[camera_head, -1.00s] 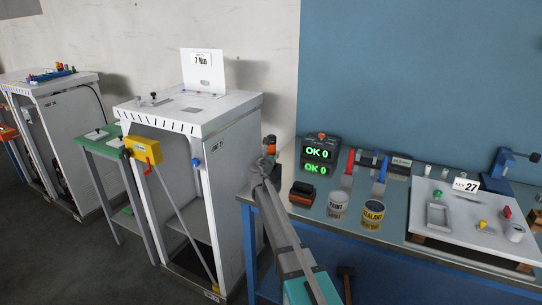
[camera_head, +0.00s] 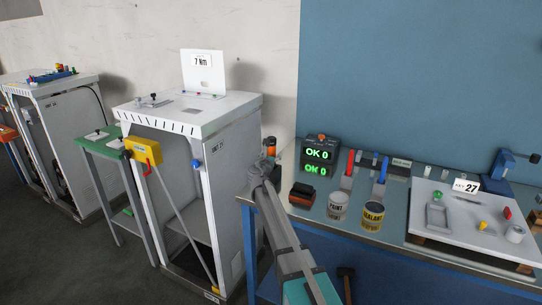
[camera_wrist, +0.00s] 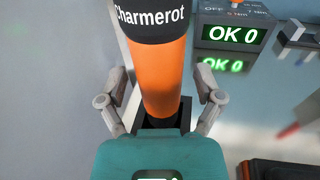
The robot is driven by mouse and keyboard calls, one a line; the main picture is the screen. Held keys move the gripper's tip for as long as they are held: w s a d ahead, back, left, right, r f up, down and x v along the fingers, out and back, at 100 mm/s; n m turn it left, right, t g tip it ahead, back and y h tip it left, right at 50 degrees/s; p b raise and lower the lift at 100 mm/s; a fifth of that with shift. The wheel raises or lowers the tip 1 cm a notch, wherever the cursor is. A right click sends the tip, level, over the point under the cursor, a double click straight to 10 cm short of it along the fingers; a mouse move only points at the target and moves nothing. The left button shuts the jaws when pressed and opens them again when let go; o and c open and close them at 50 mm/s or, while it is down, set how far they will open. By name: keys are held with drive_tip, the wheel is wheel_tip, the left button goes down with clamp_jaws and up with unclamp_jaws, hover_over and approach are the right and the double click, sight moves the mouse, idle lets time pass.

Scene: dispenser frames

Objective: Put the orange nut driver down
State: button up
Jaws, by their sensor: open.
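The orange nut driver (camera_wrist: 160,75) has an orange body with a black band lettered "Charmerot". It fills the middle of the wrist view, between the spread fingers of my gripper (camera_wrist: 161,92). Gaps show between it and both fingers, so my gripper is open around it. In the head view the driver's orange and dark top (camera_head: 271,145) shows just above my gripper (camera_head: 264,168), by the left end of the bench.
A display box reading "OK 0" (camera_head: 318,154) stands right of the driver on the bench (camera_head: 405,185). A white board (camera_head: 465,232) is at right. A tall white cabinet (camera_head: 228,190) stands close on the left.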

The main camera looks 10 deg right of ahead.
drive_tip(key=v, duration=1.2)
drive_tip(key=shift+d, duration=0.1)
idle(0.4)
